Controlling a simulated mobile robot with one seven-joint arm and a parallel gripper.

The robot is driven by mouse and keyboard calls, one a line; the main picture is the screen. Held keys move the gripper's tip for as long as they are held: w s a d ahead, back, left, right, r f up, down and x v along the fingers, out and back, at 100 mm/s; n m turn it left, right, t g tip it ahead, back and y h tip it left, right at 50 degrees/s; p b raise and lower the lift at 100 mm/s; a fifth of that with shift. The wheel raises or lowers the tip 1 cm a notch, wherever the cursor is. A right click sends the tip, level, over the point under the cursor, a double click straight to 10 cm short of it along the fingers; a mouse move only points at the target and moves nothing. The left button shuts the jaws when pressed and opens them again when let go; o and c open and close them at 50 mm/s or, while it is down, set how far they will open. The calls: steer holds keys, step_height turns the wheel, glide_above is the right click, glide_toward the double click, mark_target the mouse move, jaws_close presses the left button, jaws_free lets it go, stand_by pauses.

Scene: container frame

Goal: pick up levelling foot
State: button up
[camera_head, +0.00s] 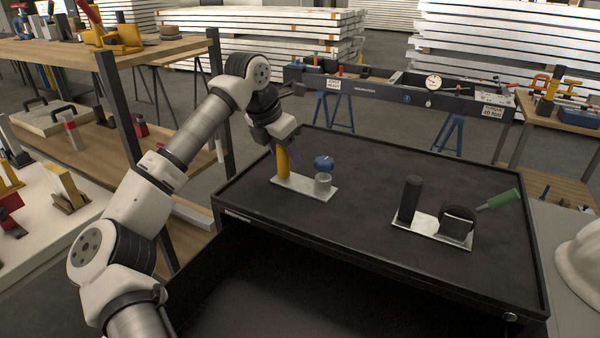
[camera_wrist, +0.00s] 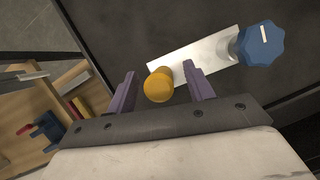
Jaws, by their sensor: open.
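A metal plate (camera_head: 298,187) on the black table carries an upright yellow post (camera_head: 283,166) and, to its right, a short grey cylinder (camera_head: 322,184) with a blue knob (camera_head: 324,163) above it. No part is plainly marked as the levelling foot; the yellow post is the one at my gripper. My gripper (camera_head: 284,148) points down at the post's top. In the wrist view my open gripper (camera_wrist: 163,85) has its purple fingers on either side of the yellow post (camera_wrist: 158,86), with gaps. The blue knob (camera_wrist: 261,44) is right of the fingers. The post's lower part is hidden there.
A second plate (camera_head: 422,231) on the table's right holds a black cylinder (camera_head: 410,199) and a round black part (camera_head: 457,222) with a green handle (camera_head: 497,200). The table surface (camera_head: 365,180) between the plates is clear. Wooden shelving (camera_head: 150,48) stands left.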

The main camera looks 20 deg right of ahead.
steer(key=shift+f, duration=0.1)
steer(key=shift+c, duration=0.2)
jaws_close()
